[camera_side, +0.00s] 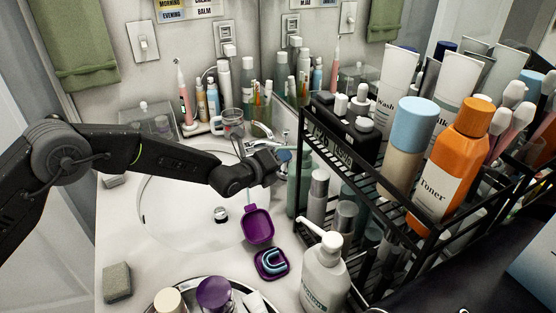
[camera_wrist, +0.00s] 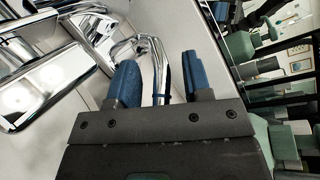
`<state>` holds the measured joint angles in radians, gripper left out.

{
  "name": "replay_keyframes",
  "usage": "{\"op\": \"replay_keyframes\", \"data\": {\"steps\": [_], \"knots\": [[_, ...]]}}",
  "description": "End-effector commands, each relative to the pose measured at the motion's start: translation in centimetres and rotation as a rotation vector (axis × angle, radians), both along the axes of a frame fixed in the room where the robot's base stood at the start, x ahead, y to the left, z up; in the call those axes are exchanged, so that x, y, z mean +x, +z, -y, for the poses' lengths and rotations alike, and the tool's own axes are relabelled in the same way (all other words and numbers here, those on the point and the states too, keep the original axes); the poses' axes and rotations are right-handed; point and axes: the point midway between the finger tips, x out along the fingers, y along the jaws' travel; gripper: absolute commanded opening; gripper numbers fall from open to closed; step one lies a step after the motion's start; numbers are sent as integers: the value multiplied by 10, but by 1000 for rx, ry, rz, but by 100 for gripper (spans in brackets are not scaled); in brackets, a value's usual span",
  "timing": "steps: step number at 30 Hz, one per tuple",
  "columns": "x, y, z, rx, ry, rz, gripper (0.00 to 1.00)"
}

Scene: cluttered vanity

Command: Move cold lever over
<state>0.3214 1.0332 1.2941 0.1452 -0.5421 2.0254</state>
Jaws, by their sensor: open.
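A chrome lever (camera_wrist: 148,46), which looks like the cold lever, shows in the wrist view. It stands just beyond my gripper (camera_wrist: 158,78), and its lower part shows between the two blue fingertips. My gripper is open with nothing clamped; whether a finger touches the lever I cannot tell. In the side view my gripper (camera_side: 283,158) is at the right rear of the sink, beside the chrome faucet (camera_side: 262,131). My wrist hides part of the faucet and the lever there. The large chrome spout (camera_wrist: 50,75) fills the left of the wrist view.
A black wire rack (camera_side: 372,190) with bottles stands close on the right. A green bottle (camera_side: 301,180) is near my gripper. A clear cup (camera_side: 232,124) is behind the sink (camera_side: 175,215). An open purple case (camera_side: 258,226) and pump bottle (camera_side: 325,275) are in front.

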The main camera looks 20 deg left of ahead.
Motion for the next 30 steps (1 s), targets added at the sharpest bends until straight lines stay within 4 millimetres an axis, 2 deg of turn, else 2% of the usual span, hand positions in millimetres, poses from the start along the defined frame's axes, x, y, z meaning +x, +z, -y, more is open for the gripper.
{"op": "replay_keyframes", "data": {"steps": [2,16,30], "knots": [[0,0,0,0,0,0,44],[0,0,0,0,1,-1,0],[-1,0,3,-5,37,1,0]]}}
